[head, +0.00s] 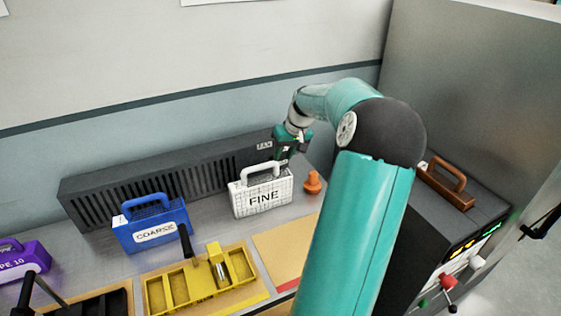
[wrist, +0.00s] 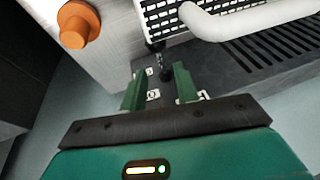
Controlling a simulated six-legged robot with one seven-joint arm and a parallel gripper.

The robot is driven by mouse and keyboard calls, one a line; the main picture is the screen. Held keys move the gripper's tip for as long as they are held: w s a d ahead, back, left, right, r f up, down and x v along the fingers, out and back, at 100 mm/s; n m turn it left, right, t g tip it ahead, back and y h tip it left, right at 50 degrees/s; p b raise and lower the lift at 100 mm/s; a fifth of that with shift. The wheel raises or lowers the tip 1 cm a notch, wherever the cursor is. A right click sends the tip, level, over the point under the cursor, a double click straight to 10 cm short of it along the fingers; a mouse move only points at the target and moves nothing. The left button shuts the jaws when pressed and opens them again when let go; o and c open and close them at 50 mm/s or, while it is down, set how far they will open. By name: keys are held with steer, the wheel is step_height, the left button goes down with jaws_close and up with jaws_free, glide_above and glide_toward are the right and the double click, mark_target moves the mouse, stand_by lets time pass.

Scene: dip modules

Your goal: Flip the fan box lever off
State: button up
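The fan box (head: 165,185) is a long dark grey slotted unit along the back wall; its slotted face also shows in the wrist view (wrist: 262,55). A small lever (wrist: 164,66) with a metal stem and dark knob stands at its end in the wrist view, near small white label plates. In the head view my gripper hides the lever. My gripper (wrist: 158,77) is open, its two green fingers apart on either side of the lever's line, with the lever near and just beyond the tips. I cannot tell if they touch. In the head view my gripper (head: 287,156) is above the box's right end.
A white FINE case (head: 262,192) stands close in front of the fan box, its handle near my fingers. An orange knob (head: 313,183) is just right of it. A blue COARSE case (head: 150,228) and yellow tray (head: 205,280) lie left. A dark machine (head: 440,225) stands right.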

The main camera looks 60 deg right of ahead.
steer(key=v, duration=0.9)
steer(key=shift+w+f, duration=0.1)
